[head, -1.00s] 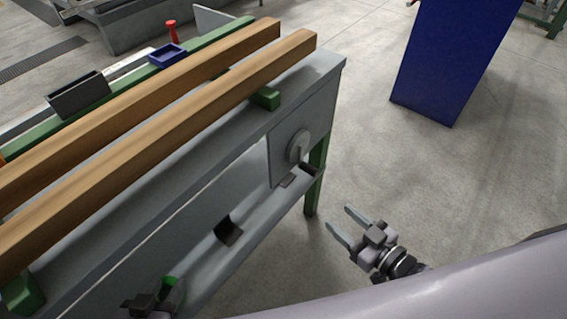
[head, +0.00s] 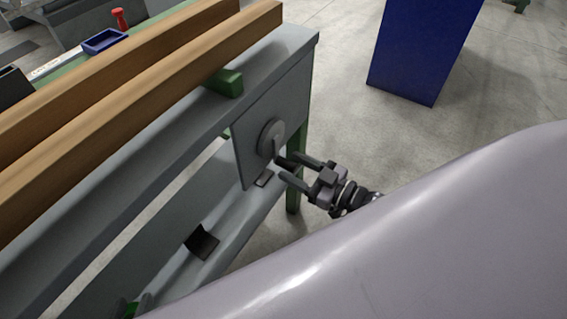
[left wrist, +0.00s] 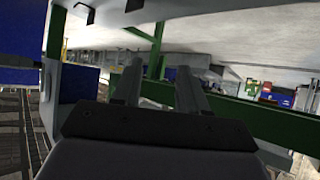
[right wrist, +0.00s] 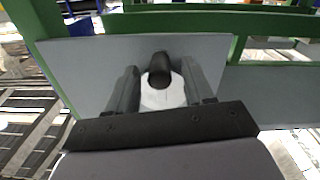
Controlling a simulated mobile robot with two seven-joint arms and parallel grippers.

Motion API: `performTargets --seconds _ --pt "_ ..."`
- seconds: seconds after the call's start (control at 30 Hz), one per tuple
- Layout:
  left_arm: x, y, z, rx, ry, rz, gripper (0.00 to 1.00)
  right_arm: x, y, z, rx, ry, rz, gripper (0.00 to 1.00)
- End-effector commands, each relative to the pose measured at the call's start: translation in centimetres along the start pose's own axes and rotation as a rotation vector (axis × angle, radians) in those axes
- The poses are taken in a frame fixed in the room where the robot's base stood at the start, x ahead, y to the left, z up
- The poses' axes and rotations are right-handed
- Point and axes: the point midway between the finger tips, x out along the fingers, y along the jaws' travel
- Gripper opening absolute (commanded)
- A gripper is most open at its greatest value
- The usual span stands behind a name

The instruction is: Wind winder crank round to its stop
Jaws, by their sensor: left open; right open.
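The winder crank (head: 271,138) is a round grey disc on a grey plate at the bench's end. Its dark handle knob (right wrist: 159,66) sticks out towards my right gripper; in the right wrist view the pale disc (right wrist: 163,95) lies behind it. My right gripper (head: 292,164) is open, with one finger on either side of the knob (right wrist: 161,84). I see gaps between knob and fingers, and whether the fingertips reach past it is hard to tell. My left gripper (left wrist: 158,82) is open and empty, below the bench beside green frame bars.
Two long timbers (head: 180,75) lie on the bench on green supports (head: 229,82). A dark bracket (head: 202,242) sits on the lower ledge. A blue tray (head: 104,41) and a red knob (head: 120,18) are at the back. A blue cabinet (head: 420,45) stands on open floor.

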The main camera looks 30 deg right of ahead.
Motion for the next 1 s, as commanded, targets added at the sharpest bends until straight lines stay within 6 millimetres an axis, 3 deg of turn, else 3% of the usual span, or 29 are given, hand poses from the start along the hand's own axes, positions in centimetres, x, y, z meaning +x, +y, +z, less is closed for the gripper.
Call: performTargets --seconds 0.23,0.6,0.63,0.7,0.8,1.0 --pt "0.1 0.8 -0.2 0.007 0.013 0.016 0.43 2.8 0.0 0.1 0.0 0.0 0.0 0.52" --pt "0.1 0.9 -0.9 0.004 0.029 0.017 0.43 3.3 0.0 0.0 0.0 -0.002 0.0 0.52" --pt "0.1 0.9 -0.9 0.004 0.029 0.017 0.43 3.3 0.0 0.0 0.0 -0.002 0.0 0.49" --pt "0.1 0.8 -0.9 0.002 0.029 0.016 0.43 3.3 0.0 0.0 0.0 -0.002 0.0 0.26" --pt "0.1 0.8 -0.9 0.0 0.029 0.014 0.43 3.3 0.0 0.0 0.0 -0.001 0.0 0.0" --pt "0.2 0.7 -0.7 0.0 0.025 0.012 0.43 3.3 0.0 0.0 -0.004 -0.001 0.0 0.0"
